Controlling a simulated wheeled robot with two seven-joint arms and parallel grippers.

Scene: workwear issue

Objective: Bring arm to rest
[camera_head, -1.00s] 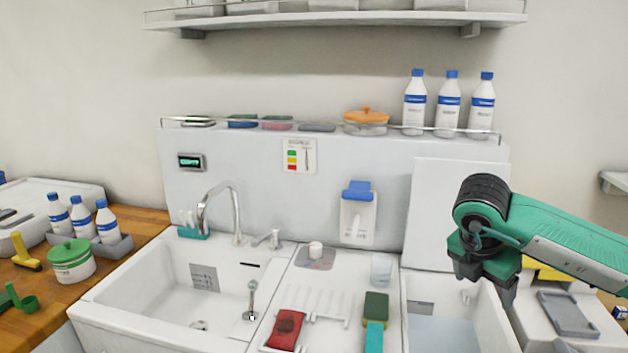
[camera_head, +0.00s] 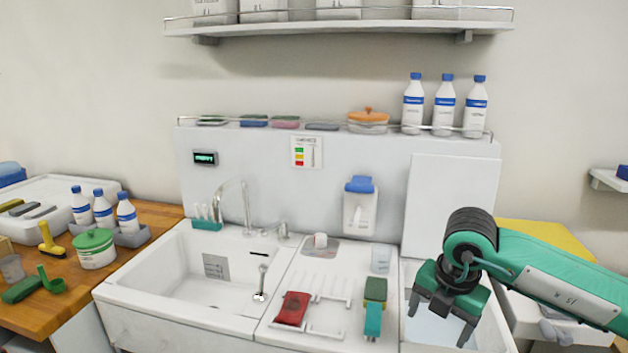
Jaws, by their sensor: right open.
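My right arm, green and white, comes in from the right edge. Its gripper (camera_head: 441,333) hangs over the right basin, pointing down. The dark fingers are spread apart and nothing shows between them. My left gripper is not in the picture.
A white sink (camera_head: 130,302) stands at the centre left. The drainer beside it holds a red sponge (camera_head: 292,308) and a green-topped brush (camera_head: 374,307). A wooden counter (camera_head: 160,217) with bottles and a green-lidded pot (camera_head: 95,249) is at left. Three bottles stand on the ledge (camera_head: 270,126).

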